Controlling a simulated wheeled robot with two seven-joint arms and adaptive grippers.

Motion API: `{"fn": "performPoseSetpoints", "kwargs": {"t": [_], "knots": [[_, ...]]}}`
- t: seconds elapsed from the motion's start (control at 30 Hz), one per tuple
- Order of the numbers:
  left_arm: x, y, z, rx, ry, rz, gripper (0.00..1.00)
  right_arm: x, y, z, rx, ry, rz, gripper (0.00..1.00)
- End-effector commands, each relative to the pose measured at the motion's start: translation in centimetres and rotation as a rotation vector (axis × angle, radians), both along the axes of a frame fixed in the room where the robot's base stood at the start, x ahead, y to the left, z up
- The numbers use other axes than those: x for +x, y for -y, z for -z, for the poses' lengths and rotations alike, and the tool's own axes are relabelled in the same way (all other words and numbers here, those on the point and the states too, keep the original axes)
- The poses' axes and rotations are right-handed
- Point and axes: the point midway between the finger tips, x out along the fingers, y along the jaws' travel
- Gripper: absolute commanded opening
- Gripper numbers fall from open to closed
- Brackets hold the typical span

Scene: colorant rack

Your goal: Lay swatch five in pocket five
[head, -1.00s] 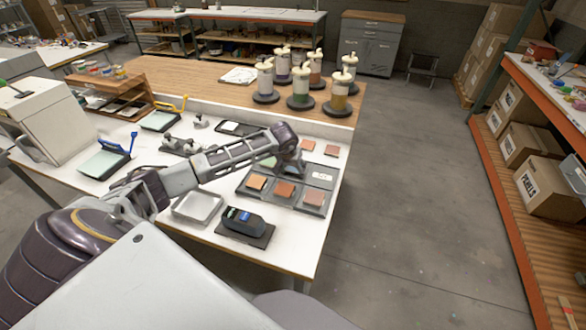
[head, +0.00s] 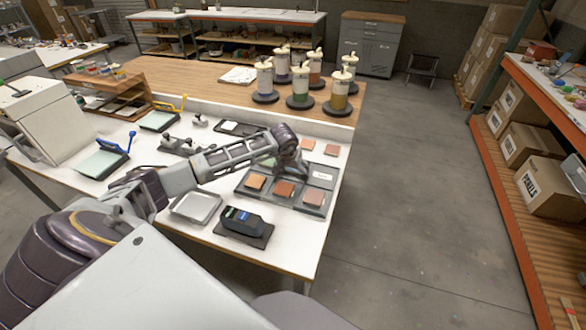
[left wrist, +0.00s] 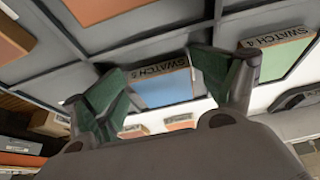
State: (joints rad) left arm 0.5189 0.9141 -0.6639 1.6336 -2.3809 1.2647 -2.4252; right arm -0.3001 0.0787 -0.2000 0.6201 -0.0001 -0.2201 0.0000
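Swatch five (left wrist: 163,85) is a blue tile with a "SWATCH 5" label strip. In the left wrist view it lies between the green-padded fingers of my left gripper (left wrist: 160,62), whose tips meet its label end. It is in or just over the middle back pocket of the grey tray (head: 240,183); its exact height is unclear. In the head view my left gripper (head: 294,168) is over that pocket and hides the swatch. Swatch four (left wrist: 287,55), green, is in the neighbouring pocket. My right gripper does not show.
The tray's front row holds orange to brown swatches (head: 284,189). The back right pocket shows a white label (head: 322,176). Two loose swatches (head: 332,150) lie behind the tray. A dark device (head: 243,222) and a shallow light tray (head: 196,207) stand in front and to the left.

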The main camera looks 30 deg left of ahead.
Motion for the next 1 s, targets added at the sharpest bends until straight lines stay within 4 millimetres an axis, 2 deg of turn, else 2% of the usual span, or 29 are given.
{"fn": "performPoseSetpoints", "kwargs": {"t": [0.03,0.47,0.83,1.0], "knots": [[-0.5,0.1,0.8,0.0,-0.016,0.002,0.78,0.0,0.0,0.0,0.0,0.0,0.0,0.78],[-0.4,0.1,0.2,0.002,-0.012,0.002,0.78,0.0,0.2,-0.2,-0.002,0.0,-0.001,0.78],[-0.2,0.1,-1.3,0.0,-0.005,0.001,0.78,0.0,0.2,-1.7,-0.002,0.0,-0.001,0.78],[-0.7,0.1,-2.8,0.003,-0.001,0.002,0.78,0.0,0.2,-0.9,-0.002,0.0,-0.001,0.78]]}}
